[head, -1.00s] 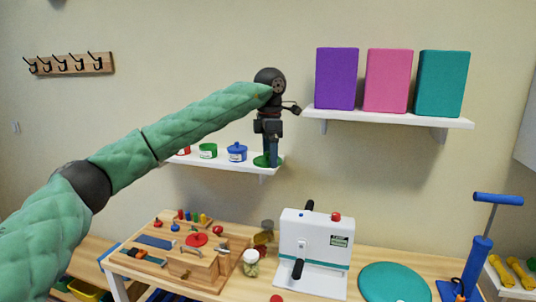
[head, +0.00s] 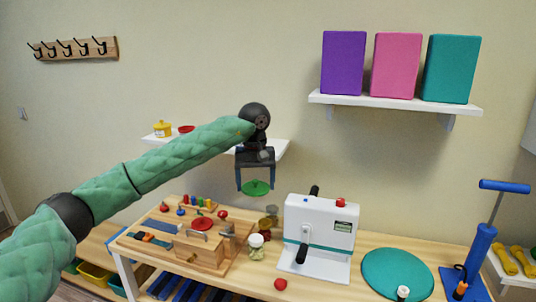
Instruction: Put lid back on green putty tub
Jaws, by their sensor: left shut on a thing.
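My left gripper (head: 255,182) points down with its two fingers on either side of the green lid (head: 257,188). It is shut on the lid, which hangs roughly level in the air, in front of and below the right end of the small white shelf (head: 282,146). The green putty tub is hidden behind my left arm now. A yellow tub (head: 162,129) and part of a red tub (head: 187,129) show above the arm at the left of that shelf. My right gripper is not in view.
Below stands a wooden table with a wooden activity board (head: 205,258), a small jar (head: 256,246), a white machine (head: 318,238) and a teal disc (head: 396,274). An upper shelf (head: 395,103) holds purple, pink and teal blocks. The wall between the shelves and table is bare.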

